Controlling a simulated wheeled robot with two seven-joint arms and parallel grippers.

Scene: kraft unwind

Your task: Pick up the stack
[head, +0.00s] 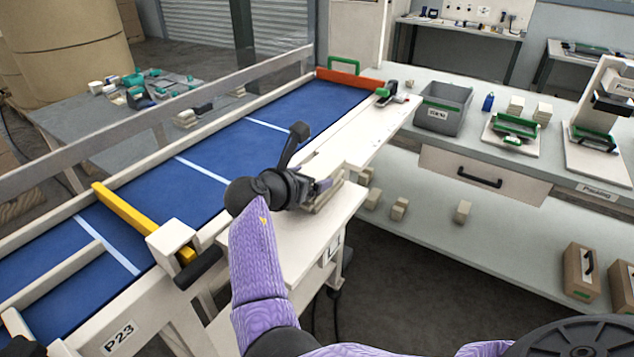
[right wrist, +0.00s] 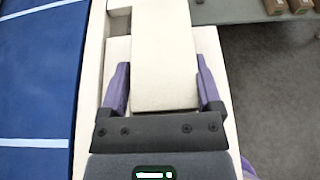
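A stack (head: 327,196) of thin off-white pieces rests on the small white side table (head: 275,255) beside the blue conveyor. My right gripper (head: 322,187) is at the stack, hiding part of it. In the right wrist view, the pale top of the stack (right wrist: 164,60) lies between the two purple fingers of my right gripper (right wrist: 164,85). Contact is hard to judge. My left gripper is not in view.
The blue conveyor (head: 225,145) with white stripes runs along the left, with a yellow bar (head: 140,218) across it. A grey bin (head: 443,108) stands on the bench at the right. Several similar small stacks lie on the lower shelf (head: 510,230).

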